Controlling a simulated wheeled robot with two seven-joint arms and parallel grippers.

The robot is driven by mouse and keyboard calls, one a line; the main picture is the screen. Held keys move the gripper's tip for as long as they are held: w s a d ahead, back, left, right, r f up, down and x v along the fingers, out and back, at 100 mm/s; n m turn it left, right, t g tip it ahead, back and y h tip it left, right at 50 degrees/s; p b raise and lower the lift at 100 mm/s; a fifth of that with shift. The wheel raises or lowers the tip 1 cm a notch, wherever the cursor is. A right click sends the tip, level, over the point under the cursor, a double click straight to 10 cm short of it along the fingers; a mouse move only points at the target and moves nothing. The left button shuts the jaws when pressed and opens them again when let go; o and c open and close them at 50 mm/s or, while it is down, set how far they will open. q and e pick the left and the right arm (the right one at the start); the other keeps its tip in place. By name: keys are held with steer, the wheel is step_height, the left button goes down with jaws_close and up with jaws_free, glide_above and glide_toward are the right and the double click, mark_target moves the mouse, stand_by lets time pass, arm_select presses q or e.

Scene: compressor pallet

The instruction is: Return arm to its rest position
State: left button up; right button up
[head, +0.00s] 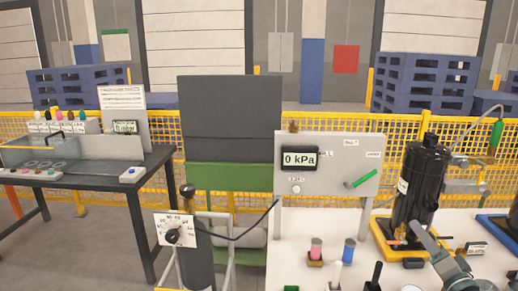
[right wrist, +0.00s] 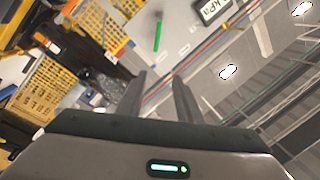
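My right gripper (head: 430,242) shows at the lower right of the head view, in front of the black compressor (head: 418,185) on its yellow base. In the right wrist view the two dark fingers of this gripper (right wrist: 158,80) stand apart with nothing between them, so it is open and empty. Beyond them, tilted, are the panel's green handle (right wrist: 158,36) and its kPa display (right wrist: 214,9). My left gripper is not in the head view.
The white table holds the gauge panel (head: 330,180), reading 0 kPa, and several small coloured parts. A dark bench (head: 100,178) is at the left. A yellow mesh fence (head: 400,127) runs behind.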

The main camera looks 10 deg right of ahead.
steer(key=s+a+f+n+g+y, duration=0.2)
steer(key=s+a+f+n+g, duration=0.3)
steer(key=a+f, duration=0.6)
steer(key=s+a+f+n+g+y, duration=0.1)
steer(key=s+a+f+n+g, duration=0.2)
steer(key=s+a+f, duration=0.55)
steer(key=s+a+f+n+g, duration=0.35)
steer(key=s+a+f, duration=0.25)
steer(key=s, duration=0.4)
steer(key=s+a+f+n+g, duration=0.2)
steer(key=s+a+f+g, duration=0.35)
steer(key=s, duration=0.55)
step_height(320, 180, down, 24)
steer(key=w+a+f+t, duration=0.1)
steer(key=w+a, duration=0.1)
steer(key=w, duration=0.1)
steer(key=s+f, duration=0.6)
steer(key=f, duration=0.3)
steer(key=s+f, duration=0.6)
steer(key=f, duration=0.4)
steer(key=shift+s+d, duration=0.3)
steer(key=shift+s, duration=0.05)
